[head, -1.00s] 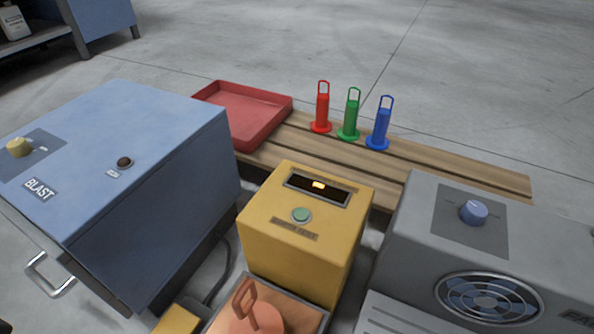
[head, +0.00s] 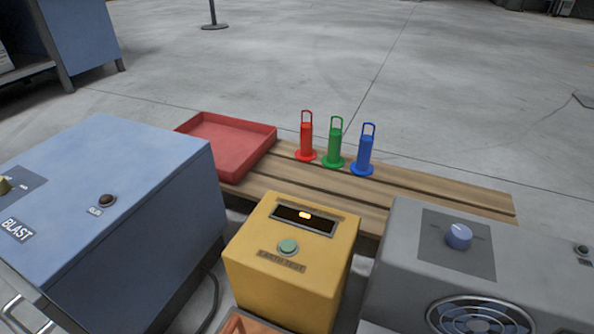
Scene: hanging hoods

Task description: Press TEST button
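A yellow box (head: 290,282) stands in the lower middle of the head view. On its top is a round green button (head: 288,246), with a dark label plate (head: 282,261) below it that seems to end in "TEST". Neither of my grippers is in the view, and nothing covers the button.
A blue BLAST cabinet (head: 120,170) stands left and a grey fan unit (head: 400,260) right. Behind, a wooden slatted bench (head: 440,190) holds a red tray (head: 262,148) and red (head: 306,140), green (head: 334,145) and blue (head: 365,152) handled pegs. An orange-topped object (head: 245,324) sits in front.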

